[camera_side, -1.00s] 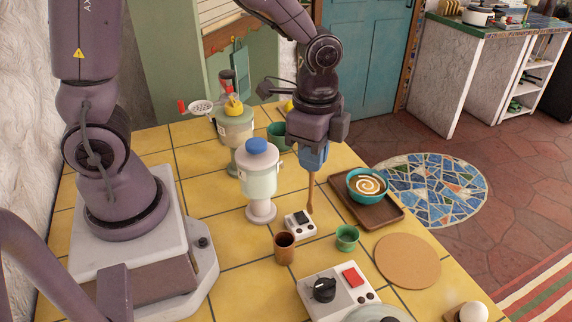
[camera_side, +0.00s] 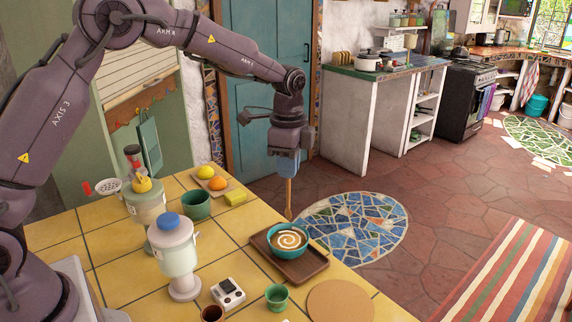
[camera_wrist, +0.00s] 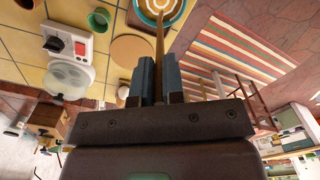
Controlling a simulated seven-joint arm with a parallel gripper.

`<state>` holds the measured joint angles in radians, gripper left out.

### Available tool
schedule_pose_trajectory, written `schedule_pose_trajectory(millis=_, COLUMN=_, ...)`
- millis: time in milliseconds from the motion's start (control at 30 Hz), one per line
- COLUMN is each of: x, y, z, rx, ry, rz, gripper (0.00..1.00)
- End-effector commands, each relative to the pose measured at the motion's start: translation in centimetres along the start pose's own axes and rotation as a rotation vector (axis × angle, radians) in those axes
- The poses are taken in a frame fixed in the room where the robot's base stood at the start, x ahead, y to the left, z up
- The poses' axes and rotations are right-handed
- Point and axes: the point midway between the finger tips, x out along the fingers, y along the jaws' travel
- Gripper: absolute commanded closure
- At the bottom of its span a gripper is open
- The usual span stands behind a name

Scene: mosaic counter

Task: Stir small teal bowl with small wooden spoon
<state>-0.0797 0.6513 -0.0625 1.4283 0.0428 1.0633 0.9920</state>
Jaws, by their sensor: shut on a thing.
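The small teal bowl (camera_side: 271,244) stands on a brown wooden tray (camera_side: 311,268) and holds brown liquid with a pale spiral. My gripper (camera_side: 286,174) is above and beyond the bowl in the side view, shut on the small wooden spoon (camera_side: 289,197). The spoon hangs down, its lower end just above the bowl's far rim in the picture. In the wrist view the spoon (camera_wrist: 159,45) runs from between my fingers (camera_wrist: 158,80) across the bowl (camera_wrist: 142,10), which the top edge cuts off. I cannot tell whether the spoon is over the bowl or beyond it.
A green pot (camera_side: 196,206) and a fruit board (camera_side: 221,188) are farther back. The counter edge runs behind the tray.

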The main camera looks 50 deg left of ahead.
Motion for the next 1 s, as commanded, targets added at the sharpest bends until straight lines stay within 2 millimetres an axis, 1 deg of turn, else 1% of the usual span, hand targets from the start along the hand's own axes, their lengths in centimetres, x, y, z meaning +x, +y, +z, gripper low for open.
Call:
schedule_pose_trajectory(millis=100, x=1.2, y=0.1, z=0.0, rx=0.000, ry=-0.002, rz=0.003, gripper=1.00)
schedule_pose_trajectory(millis=700, x=6.5, y=0.1, z=0.0, rx=0.000, ry=-0.001, rz=0.001, gripper=1.00)
schedule_pose_trajectory(millis=1000, x=8.2, y=0.1, z=0.0, rx=-0.001, ry=0.000, rz=0.001, gripper=1.00)
